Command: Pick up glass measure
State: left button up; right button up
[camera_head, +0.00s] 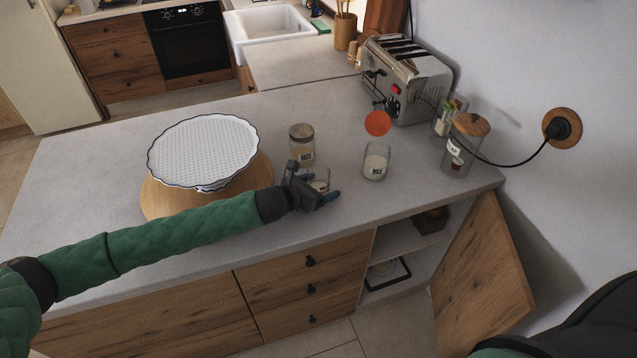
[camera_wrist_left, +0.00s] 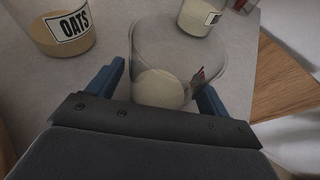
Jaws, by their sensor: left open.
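The glass measure (camera_head: 321,174) stands on the grey counter, partly hidden by my left gripper in the head view. In the left wrist view the clear glass measure (camera_wrist_left: 165,50) has red markings on its side and something pale at its bottom. My left gripper (camera_head: 313,184) is open at the glass. In the left wrist view its two blue fingers (camera_wrist_left: 157,92) stand on either side of the glass, with small gaps showing. My right gripper is not in view.
An oats jar (camera_head: 301,144) stands just behind the glass, and a rice jar (camera_head: 376,162) to its right. An orange disc (camera_head: 377,123) shows above the rice jar. A toaster (camera_head: 408,80) and white tray (camera_head: 203,152) are nearby. A cabinet door (camera_head: 482,270) hangs open.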

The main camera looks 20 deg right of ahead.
pick_arm(q)
jog(key=c, duration=0.9)
jog(key=shift+c, duration=1.2)
jog(key=shift+r, duration=0.15)
